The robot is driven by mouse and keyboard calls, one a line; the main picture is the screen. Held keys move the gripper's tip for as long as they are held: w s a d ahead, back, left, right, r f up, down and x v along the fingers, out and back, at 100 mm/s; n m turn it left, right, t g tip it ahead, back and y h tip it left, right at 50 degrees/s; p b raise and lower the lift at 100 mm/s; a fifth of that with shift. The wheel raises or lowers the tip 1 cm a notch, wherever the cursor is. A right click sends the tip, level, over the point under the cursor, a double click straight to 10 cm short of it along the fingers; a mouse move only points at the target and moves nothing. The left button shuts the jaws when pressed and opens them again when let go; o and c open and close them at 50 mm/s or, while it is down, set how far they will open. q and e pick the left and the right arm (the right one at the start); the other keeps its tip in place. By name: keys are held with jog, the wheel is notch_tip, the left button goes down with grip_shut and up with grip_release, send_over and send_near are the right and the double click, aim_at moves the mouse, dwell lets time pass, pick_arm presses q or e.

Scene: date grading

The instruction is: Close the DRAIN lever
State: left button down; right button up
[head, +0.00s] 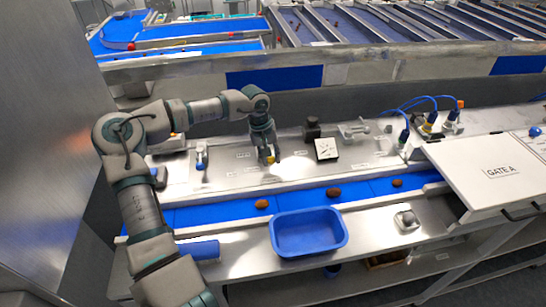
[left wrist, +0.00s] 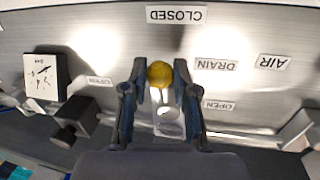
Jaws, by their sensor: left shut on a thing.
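The DRAIN lever has a yellow ball knob (left wrist: 159,73), which shows in the left wrist view near the DRAIN label (left wrist: 216,66). A CLOSED label (left wrist: 176,15) is above the knob in that picture, and an OPEN label (left wrist: 218,105) is lower right. My left gripper (left wrist: 160,80) is shut on the knob, with one finger on each side. In the head view my left gripper (head: 267,158) reaches down to the steel panel, and a bit of the yellow knob (head: 271,160) shows beside it. The lever's base is partly hidden by the fingers. My right gripper is not in view.
A white dial (head: 327,149) and a black knob (head: 312,127) stand right of the gripper. Another lever (head: 201,157) is to the left. A blue belt (head: 330,191) with brown dates and an empty blue tray (head: 308,232) lie in front. The GATE A cover (head: 490,172) is at right.

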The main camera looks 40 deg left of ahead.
pick_arm(q)
jog(key=shift+a+r, duration=0.15)
jog(key=shift+a, duration=0.1)
jog(key=shift+s+a+m, duration=0.15)
jog(key=shift+m, duration=0.45)
jog(key=c, duration=0.9)
grip_release()
jog(key=shift+a, duration=0.1)
jog(key=shift+a+f, duration=0.25)
jog(key=shift+a, duration=0.05)
notch_tip(320, 180, up, 12)
jog(key=s+a, duration=0.1)
jog(key=a, duration=0.1)
jog(key=shift+f, duration=0.25)
jog(key=shift+s, duration=0.1)
